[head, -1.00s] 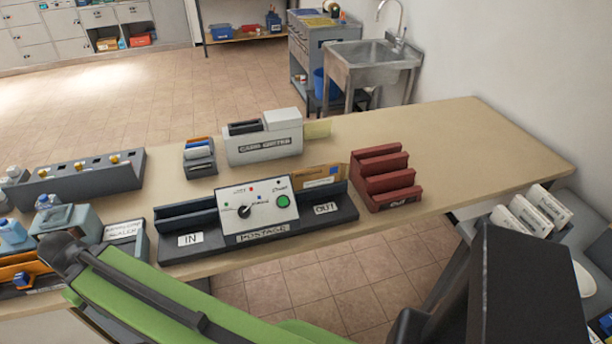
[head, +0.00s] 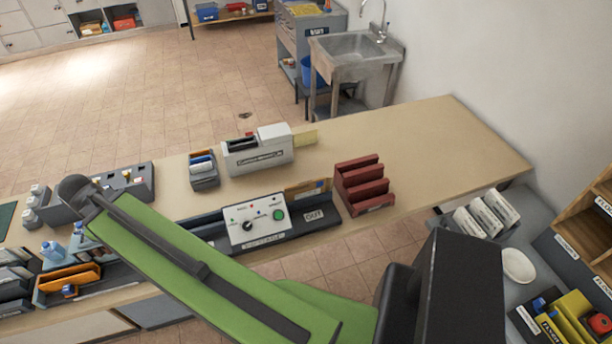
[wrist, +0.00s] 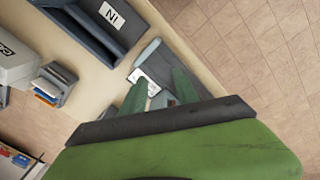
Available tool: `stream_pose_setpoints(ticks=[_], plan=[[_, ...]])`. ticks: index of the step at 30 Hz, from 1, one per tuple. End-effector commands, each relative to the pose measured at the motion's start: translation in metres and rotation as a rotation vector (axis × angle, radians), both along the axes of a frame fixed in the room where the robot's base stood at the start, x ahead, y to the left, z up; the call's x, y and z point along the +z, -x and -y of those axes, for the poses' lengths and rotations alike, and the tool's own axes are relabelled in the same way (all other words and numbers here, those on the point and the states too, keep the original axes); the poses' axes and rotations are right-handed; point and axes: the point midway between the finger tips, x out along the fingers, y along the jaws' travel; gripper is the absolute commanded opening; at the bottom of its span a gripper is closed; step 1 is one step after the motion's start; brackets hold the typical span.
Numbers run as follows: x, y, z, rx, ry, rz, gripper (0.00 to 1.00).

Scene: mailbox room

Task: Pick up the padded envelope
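A brown envelope with a blue mark (head: 308,188), which looks like the padded envelope, stands behind the OUT end of the grey postage machine (head: 255,222) in the head view. Its lower part is hidden by the machine. It does not show in the wrist view. In the wrist view my gripper (wrist: 160,82) has its two green fingers apart with nothing held between them. They are over the bench edge by a grey device with a white label (wrist: 150,80), beside the IN end of the machine. In the head view my arm hides the fingers.
A red stepped rack (head: 363,186) stands just right of the envelope. A white card machine (head: 258,150) and a small grey file holder (head: 204,172) are behind. An orange item (head: 70,277) lies in a left tray. The bench's right end (head: 450,150) is clear.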

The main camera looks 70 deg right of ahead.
Motion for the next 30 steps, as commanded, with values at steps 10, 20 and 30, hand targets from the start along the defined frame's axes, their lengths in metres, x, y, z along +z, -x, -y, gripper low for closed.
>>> stream_pose_setpoints(ticks=[10,20,30], plan=[[0.015,0.103,0.241,0.237,0.133,-0.164,0.36],[0.025,0.290,0.403,0.493,0.107,-0.409,0.36],[0.017,0.315,0.416,0.532,0.092,-0.438,0.36]])
